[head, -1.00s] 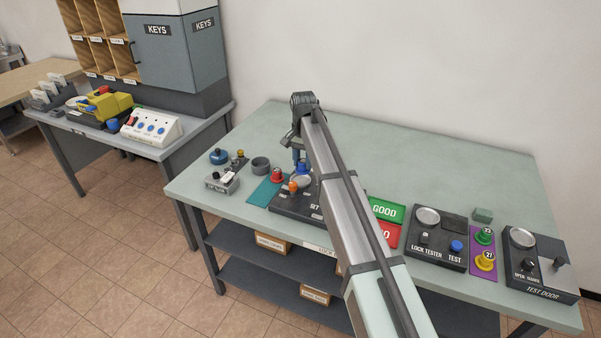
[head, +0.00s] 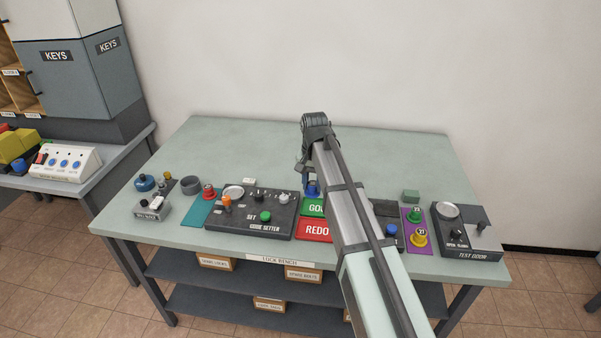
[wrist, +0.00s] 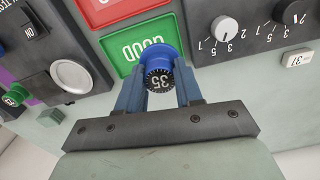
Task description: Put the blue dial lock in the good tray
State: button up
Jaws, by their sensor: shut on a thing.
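The blue dial lock (wrist: 157,72), with a black dial face marked 35, is between the two fingers of my gripper (wrist: 160,90) in the wrist view. My gripper is shut on it. In the head view the blue lock (head: 312,189) shows below my gripper (head: 309,182), at the back edge of the green good tray (head: 314,209). In the wrist view the good tray (wrist: 122,52) lies just beyond the lock, which overlaps its edge. I cannot tell whether the lock touches the tray.
The red redo tray (head: 315,231) sits in front of the good tray. The code setter (head: 279,229) stands to the left; the lock tester (wrist: 64,50), largely hidden by my arm in the head view, is to the right. The bench's back (head: 250,140) is clear.

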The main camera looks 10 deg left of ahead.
aim_at(312, 192)
jog(key=shift+n, duration=0.7)
jog(key=shift+f, duration=0.1)
jog(key=shift+f, duration=2)
jog(key=shift+f, duration=1.2)
jog(key=o, duration=1.1)
jog(key=shift+o, duration=0.4)
jog(key=shift+o, duration=0.9)
